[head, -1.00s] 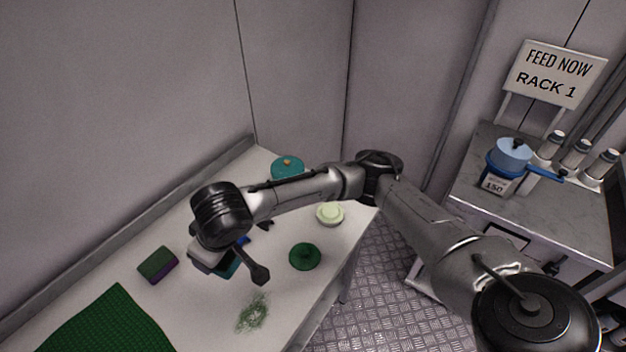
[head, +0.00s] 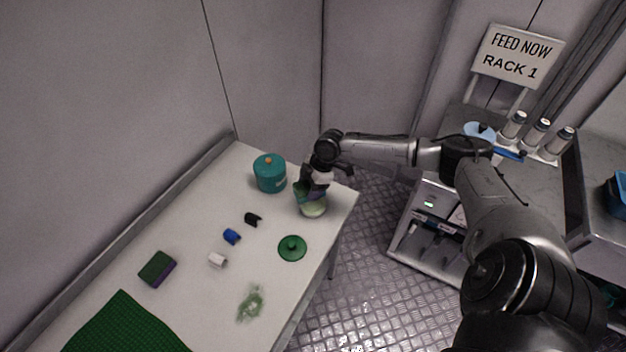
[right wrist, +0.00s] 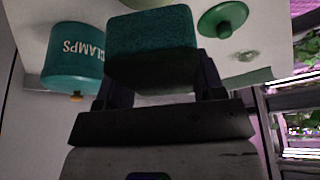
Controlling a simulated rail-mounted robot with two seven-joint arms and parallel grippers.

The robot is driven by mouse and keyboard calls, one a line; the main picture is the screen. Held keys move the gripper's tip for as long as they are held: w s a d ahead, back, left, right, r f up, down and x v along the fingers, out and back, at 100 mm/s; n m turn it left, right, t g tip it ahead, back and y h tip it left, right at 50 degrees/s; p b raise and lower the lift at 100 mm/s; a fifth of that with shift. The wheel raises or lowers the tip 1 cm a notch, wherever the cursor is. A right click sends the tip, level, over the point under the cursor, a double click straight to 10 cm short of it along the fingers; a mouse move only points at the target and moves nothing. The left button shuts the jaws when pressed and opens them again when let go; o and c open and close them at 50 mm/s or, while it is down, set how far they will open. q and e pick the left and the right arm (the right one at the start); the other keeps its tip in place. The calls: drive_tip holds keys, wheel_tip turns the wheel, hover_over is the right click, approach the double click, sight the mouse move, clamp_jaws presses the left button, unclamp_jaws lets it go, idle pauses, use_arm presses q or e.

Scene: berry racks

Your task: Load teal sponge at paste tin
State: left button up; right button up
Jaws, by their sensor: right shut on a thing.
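My right gripper (head: 318,176) is shut on the teal sponge (right wrist: 152,45), which shows as a dark teal block between the fingers in the right wrist view. In the head view the gripper and sponge are over the pale green round tin (head: 313,210), near the table's right edge. The gripper and sponge hide part of the tin. I cannot tell whether the sponge touches it. My left gripper is not in view.
A teal pot (head: 269,173), lettered CLAMPS in the wrist view, stands left of the tin. Black (head: 252,219), blue (head: 231,236) and white (head: 217,260) small pieces, a green lid (head: 292,248), a green-purple sponge (head: 157,268) and a green mat (head: 122,330) lie on the table.

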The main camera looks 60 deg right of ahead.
sight(309, 205)
drive_tip(key=shift+s+d+f, duration=0.1)
drive_tip(key=shift+s+d, duration=0.1)
drive_tip(key=shift+d, duration=0.45)
drive_tip(key=shift+f, duration=0.1)
wheel_tip(309, 205, down, 4)
drive_tip(key=b, duration=0.4)
drive_tip(key=shift+f+b, duration=0.6)
drive_tip(key=shift+b, duration=0.05)
drive_tip(key=shift+f, duration=0.25)
drive_tip(key=shift+f+b, duration=0.35)
drive_tip(key=shift+f, duration=0.1)
idle(0.6)
